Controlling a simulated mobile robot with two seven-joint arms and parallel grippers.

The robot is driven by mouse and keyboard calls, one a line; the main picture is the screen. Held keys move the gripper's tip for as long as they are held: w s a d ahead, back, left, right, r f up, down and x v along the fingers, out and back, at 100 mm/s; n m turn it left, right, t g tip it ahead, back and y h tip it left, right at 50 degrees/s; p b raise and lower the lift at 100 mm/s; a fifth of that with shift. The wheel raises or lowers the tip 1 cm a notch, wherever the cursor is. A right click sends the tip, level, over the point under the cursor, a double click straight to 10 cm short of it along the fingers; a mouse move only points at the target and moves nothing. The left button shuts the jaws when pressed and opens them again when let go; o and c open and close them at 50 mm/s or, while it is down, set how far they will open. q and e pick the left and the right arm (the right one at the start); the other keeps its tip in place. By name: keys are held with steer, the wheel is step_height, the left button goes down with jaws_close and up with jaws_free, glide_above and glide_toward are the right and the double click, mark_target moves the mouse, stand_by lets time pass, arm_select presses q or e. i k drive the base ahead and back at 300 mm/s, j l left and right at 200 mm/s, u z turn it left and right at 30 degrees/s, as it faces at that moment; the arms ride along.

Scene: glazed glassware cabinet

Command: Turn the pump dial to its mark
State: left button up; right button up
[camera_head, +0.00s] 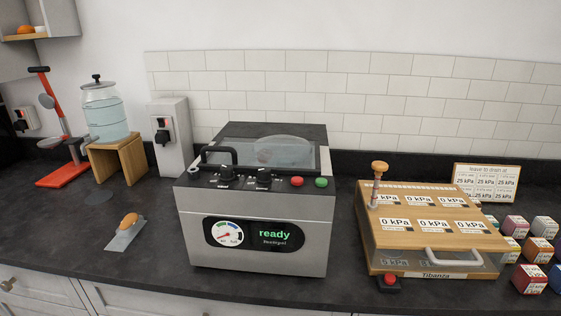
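A grey box-shaped machine (258,245) stands in the middle of the counter. Its sloped top edge carries two black dials, a left dial (226,175) and a right dial (263,177). Small marks sit around them, but I cannot read them or tell which dial is the pump dial or where each points. The front panel has a round gauge (228,233) and a screen (273,236) reading "ready" in green. Neither of my grippers is in view.
Right of the dials are a red button (297,181) and a green button (321,182). A black handle (219,153) rises behind the left dial. A wooden-topped case (430,215) and several coloured cubes (528,279) are at right; a scraper (126,232) lies at left.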

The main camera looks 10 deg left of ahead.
mark_target(264, 177)
steer(key=i+l+u, duration=0.1)
steer(key=l, duration=0.35)
steer(key=i+l+u, duration=0.1)
steer(key=l, duration=0.35)
steer(key=i+l+u, duration=0.1)
steer(key=l, duration=0.4)
steer(key=i, duration=0.05)
